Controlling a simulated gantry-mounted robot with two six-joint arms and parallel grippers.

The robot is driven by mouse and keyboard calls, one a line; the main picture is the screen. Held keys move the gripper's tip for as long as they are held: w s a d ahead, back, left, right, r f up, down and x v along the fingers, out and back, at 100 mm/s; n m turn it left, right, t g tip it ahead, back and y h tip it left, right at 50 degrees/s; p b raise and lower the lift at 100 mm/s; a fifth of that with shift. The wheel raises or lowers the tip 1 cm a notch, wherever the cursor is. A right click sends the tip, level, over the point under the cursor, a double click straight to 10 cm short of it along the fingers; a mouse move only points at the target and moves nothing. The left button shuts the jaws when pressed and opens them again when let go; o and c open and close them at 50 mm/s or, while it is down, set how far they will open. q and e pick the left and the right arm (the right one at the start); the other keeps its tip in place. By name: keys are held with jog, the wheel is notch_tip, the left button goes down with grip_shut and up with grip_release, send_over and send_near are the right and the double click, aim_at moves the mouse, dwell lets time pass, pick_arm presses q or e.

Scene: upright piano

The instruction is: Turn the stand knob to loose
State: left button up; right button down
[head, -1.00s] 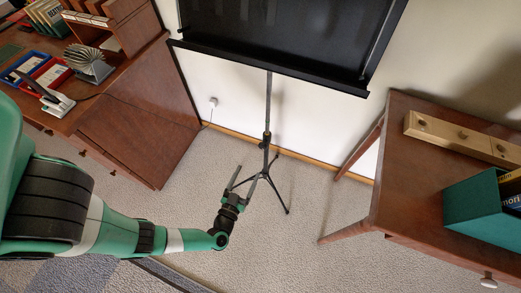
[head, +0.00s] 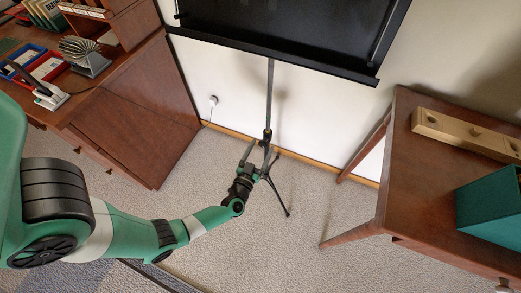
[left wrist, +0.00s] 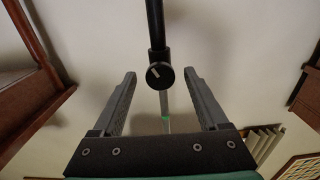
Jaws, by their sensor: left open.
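The stand (head: 270,95) is a thin dark pole on tripod legs under a large black screen panel. Its knob (left wrist: 160,75) is a round black disc with a light line across its face, tilted from upright, in the left wrist view. In the head view the knob area (head: 267,134) is a small dark spot on the pole. My left gripper (head: 261,152) is open, its fingers pointing at the pole. In the wrist view the fingers lie on both sides of the knob, with visible gaps. My right gripper is in neither view.
A brown desk (head: 140,120) with trays and a stapler stands at left. A tripod leg (head: 280,197) reaches forward beside my gripper.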

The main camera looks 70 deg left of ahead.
pick_arm(q)
grip_shut()
jog(key=shift+n, duration=0.3)
jog(key=n, duration=1)
jog(key=shift+n+b, duration=0.35)
jog(key=shift+n, duration=0.05)
jog(key=n+b, duration=0.1)
jog(key=n, duration=0.5)
jog(key=n+b, duration=0.2)
jog(key=n, duration=0.4)
jog(key=shift+r+n, duration=0.15)
jog(key=shift+n, duration=0.15)
dwell(0.3)
